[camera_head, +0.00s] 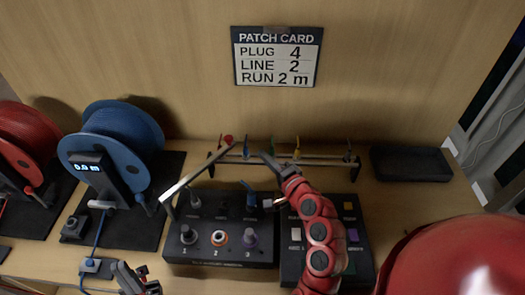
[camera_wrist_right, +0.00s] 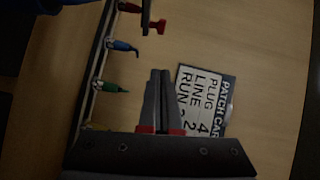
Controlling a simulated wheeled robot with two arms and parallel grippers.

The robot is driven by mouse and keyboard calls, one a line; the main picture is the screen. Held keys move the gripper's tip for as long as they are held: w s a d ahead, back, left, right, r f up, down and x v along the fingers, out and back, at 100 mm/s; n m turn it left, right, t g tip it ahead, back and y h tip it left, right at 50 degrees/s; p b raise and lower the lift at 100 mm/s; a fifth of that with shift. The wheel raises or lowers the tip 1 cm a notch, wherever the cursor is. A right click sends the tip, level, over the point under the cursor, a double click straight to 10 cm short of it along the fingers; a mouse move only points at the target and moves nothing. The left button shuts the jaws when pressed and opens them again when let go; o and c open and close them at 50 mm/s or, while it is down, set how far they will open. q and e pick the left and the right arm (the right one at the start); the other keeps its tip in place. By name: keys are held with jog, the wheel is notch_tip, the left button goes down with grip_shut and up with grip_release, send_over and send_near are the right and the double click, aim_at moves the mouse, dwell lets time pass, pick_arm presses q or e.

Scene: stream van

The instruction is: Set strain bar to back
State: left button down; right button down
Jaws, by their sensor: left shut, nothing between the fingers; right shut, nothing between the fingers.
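A pale metal bar (camera_head: 200,170), which looks like the strain bar, rises at a slant over the left black panel (camera_head: 220,256). Its lower end bends down at the panel's left side. Its upper end is beside a red piece (camera_head: 228,140) near the rear rack. My right gripper (camera_head: 266,158) is shut and empty, right of the bar's upper end and apart from it. In the right wrist view the shut fingers (camera_wrist_right: 160,75) point toward a dark bar end (camera_wrist_right: 147,15) beside a red piece (camera_wrist_right: 157,25). My left gripper (camera_head: 135,281) is shut and empty at the lower left.
A rack (camera_head: 325,160) with several coloured plugs stands behind the panels. A second panel (camera_head: 355,235) is partly hidden by my right arm. A blue reel (camera_head: 115,135) and a red reel (camera_head: 28,135) stand left. A patch card (camera_head: 277,57) hangs on the wall. A dark tray (camera_head: 410,163) lies right.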

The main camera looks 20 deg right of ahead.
aim_at(227, 136)
jog(key=w+a+f+p, duration=0.1)
jog(key=w+a+p, duration=0.3)
jog(key=w, duration=0.5)
jog(key=shift+w+a+f+p, duration=0.25)
jog(key=shift+a+p, duration=0.05)
jog(key=shift+a, duration=0.15)
jog(key=w+a+n+y+b, duration=0.1)
jog(key=w+b, duration=0.1)
jog(key=b, duration=0.1)
jog(key=w+a+n+g+y+b, duration=0.1)
jog(key=w+y+b, duration=0.1)
jog(key=b, duration=0.2)
jog(key=w+a+f+n+y+b, duration=0.1)
jog(key=w+b, duration=0.1)
jog(key=b, duration=0.2)
jog(key=shift+w+a+g, duration=0.15)
jog(key=shift+w+g, duration=0.15)
jog(key=shift+w, duration=0.05)
jog(key=w+a+r+n+g+y+b, duration=0.1)
jog(key=w+a+n+g+y+b, duration=0.1)
jog(key=w+a+b, duration=0.5)
jog(key=shift+a+n+g+y+b, duration=0.3)
jog(key=shift+a+n+y+b, duration=0.15)
jog(key=shift+y+b, duration=0.45)
